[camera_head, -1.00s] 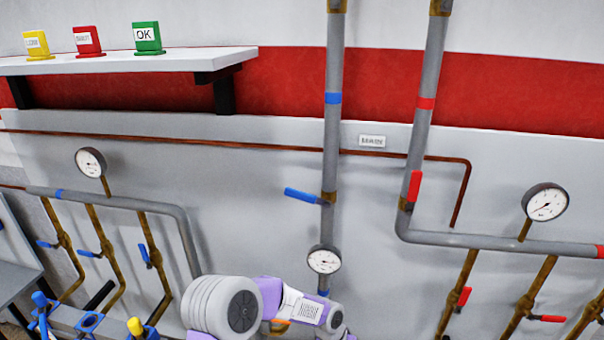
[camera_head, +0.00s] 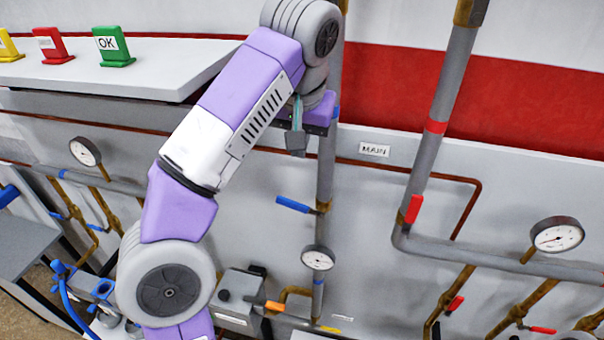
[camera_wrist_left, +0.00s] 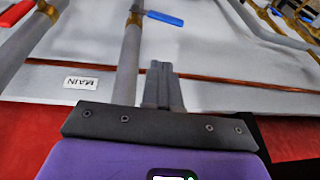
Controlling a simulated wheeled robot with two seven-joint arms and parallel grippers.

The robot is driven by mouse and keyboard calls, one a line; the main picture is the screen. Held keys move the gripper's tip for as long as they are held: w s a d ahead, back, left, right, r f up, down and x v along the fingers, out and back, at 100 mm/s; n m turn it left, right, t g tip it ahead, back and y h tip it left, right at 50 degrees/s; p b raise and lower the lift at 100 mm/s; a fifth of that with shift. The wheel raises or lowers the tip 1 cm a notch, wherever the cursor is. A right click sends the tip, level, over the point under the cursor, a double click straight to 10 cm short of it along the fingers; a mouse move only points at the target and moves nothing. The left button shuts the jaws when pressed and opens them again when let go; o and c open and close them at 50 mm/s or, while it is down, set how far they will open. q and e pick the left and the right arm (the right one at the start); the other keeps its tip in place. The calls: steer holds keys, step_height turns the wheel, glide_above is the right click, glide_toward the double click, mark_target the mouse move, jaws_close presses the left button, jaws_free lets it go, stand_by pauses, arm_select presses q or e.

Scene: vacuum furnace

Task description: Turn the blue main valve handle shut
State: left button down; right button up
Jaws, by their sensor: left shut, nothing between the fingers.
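The blue main valve handle (camera_head: 293,204) sticks out to the left from the vertical grey pipe, just below the white MAIN label (camera_head: 374,150). In the left wrist view, which is upside down, the blue handle (camera_wrist_left: 165,18) lies beyond the fingertips. My left gripper (camera_head: 297,150) is shut and empty, pointing down in front of the panel. In the head view it is above the handle and apart from it. Its closed fingers show in the left wrist view (camera_wrist_left: 160,68). My right gripper is not in view.
A round gauge (camera_head: 318,257) sits below the handle on the same pipe. To the right is a pipe with a red handle (camera_head: 413,209). A shelf (camera_head: 170,72) with yellow, red and green blocks is at upper left. A copper pipe (camera_head: 470,205) crosses the panel.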

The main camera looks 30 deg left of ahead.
arm_select(q)
steer(key=b, duration=0.2)
glide_above(297, 204)
step_height(297, 204, down, 9)
steer(key=shift+f, duration=0.15)
steer(key=f, duration=0.2)
steer(key=a+f, duration=0.1)
steer(key=shift+s+f, duration=0.25)
steer(key=shift+f, duration=0.05)
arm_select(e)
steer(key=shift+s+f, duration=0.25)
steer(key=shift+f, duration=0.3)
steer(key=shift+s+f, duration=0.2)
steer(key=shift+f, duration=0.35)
arm_select(q)
steer(key=shift+s, duration=0.1)
